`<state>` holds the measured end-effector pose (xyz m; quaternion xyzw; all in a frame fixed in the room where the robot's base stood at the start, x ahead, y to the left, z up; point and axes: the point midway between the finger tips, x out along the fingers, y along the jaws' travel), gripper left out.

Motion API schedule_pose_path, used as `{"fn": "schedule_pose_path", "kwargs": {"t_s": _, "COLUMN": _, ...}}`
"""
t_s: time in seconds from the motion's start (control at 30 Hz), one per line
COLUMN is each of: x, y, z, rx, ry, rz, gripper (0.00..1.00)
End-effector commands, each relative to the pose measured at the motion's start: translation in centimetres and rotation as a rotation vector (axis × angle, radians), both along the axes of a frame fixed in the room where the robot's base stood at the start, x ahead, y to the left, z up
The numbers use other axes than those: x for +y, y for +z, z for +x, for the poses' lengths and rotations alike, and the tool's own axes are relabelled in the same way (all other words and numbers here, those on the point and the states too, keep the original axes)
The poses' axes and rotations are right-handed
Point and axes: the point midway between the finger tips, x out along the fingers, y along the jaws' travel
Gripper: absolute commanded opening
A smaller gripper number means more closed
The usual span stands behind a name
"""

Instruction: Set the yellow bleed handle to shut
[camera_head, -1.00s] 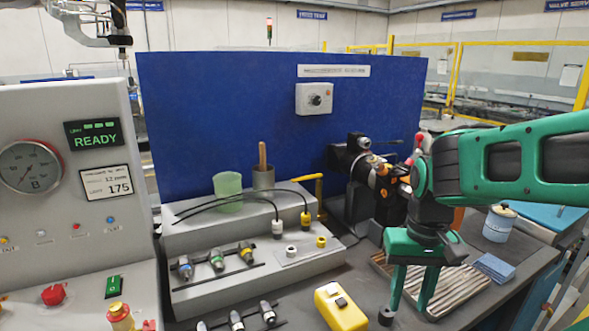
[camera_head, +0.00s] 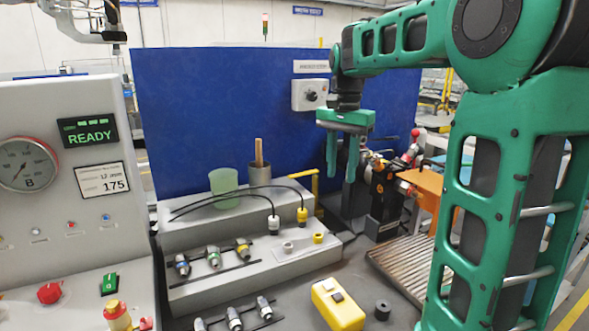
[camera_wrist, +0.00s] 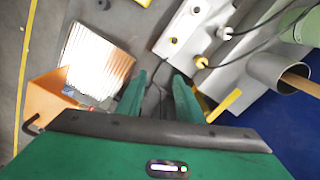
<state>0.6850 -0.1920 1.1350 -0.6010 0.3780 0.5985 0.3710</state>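The yellow bleed handle (camera_head: 315,186) stands at the right end of the grey stepped block, a bent bar with an upright part and a top arm pointing left. It also shows in the wrist view (camera_wrist: 224,105), to the right of my fingers. My gripper (camera_head: 342,170) points down, raised in front of the blue panel, to the right of the handle and apart from it. In the wrist view my gripper (camera_wrist: 160,82) has its two green fingers spread with nothing between them. I cannot read any open or shut marking by the handle.
The grey block (camera_head: 190,234) carries a green cup (camera_head: 224,188), a metal cup (camera_head: 260,174) and cables. A black valve assembly (camera_head: 384,195) stands to the right. A slatted tray (camera_head: 400,262) and yellow box (camera_head: 338,305) lie in front. A blue panel (camera_head: 230,90) rises behind.

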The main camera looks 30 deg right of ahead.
Motion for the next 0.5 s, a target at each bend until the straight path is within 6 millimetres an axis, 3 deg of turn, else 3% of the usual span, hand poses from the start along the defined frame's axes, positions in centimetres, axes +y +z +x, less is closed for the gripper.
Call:
{"fn": "schedule_pose_path", "kwargs": {"t_s": 0.03, "x": 0.2, "y": 0.8, "z": 2.8, "rx": 0.0, "ry": -0.04, "rz": -0.001, "gripper": 0.34}}
{"fn": "schedule_pose_path", "kwargs": {"t_s": 0.2, "x": 1.5, "y": 3.3, "z": 10.4, "rx": -0.002, "ry": -0.206, "rz": 0.003, "gripper": 0.34}}
{"fn": "schedule_pose_path", "kwargs": {"t_s": 0.33, "x": 2.4, "y": 4.3, "z": 14.5, "rx": -0.002, "ry": -0.311, "rz": 0.006, "gripper": 0.34}}
{"fn": "schedule_pose_path", "kwargs": {"t_s": 0.5, "x": 3.1, "y": 5.0, "z": 17.4, "rx": -0.003, "ry": -0.396, "rz": 0.009, "gripper": 0.34}}
